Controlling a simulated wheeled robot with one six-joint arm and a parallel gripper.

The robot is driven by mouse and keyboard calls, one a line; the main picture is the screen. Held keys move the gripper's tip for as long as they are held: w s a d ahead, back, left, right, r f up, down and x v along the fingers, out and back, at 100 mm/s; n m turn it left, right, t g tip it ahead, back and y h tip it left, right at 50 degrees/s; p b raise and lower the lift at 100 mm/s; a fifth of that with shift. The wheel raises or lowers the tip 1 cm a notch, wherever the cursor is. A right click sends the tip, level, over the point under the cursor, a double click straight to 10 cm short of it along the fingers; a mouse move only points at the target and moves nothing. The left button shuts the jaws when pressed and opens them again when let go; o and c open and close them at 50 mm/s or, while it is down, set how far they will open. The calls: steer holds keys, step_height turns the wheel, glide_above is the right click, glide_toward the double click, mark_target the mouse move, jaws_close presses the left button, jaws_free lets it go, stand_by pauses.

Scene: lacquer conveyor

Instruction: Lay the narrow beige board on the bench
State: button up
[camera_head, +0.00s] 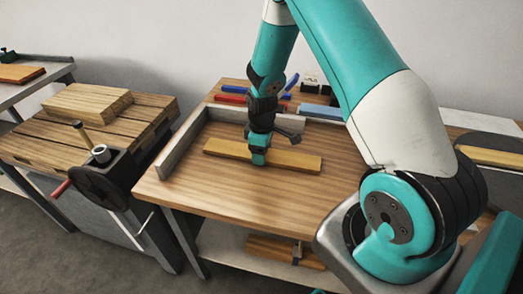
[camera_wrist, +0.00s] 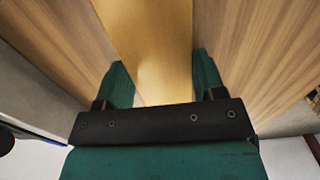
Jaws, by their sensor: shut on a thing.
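The narrow beige board (camera_head: 225,149) is a long, flat, yellowish strip over the middle of the wooden bench (camera_head: 240,195), lying roughly left to right in the head view. My gripper (camera_head: 258,158) points down at the board's middle and is shut on it. In the wrist view, the board (camera_wrist: 155,45) runs between the two green fingers of my gripper (camera_wrist: 160,85), with bench wood on both sides. The board looks level and very close to the bench top. I cannot tell whether it touches the bench. My fingers hide part of its middle.
A grey raised rail (camera_head: 182,140) borders the bench's left and back. Blue and red tools (camera_head: 232,98) lie behind it. A workbench with a vise (camera_head: 98,180) and a thick wooden block (camera_head: 88,101) stands at left. The front of the bench is clear.

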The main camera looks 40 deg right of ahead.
steer(key=o, duration=0.6)
steer(key=shift+f, duration=0.15)
steer(key=o, duration=0.5)
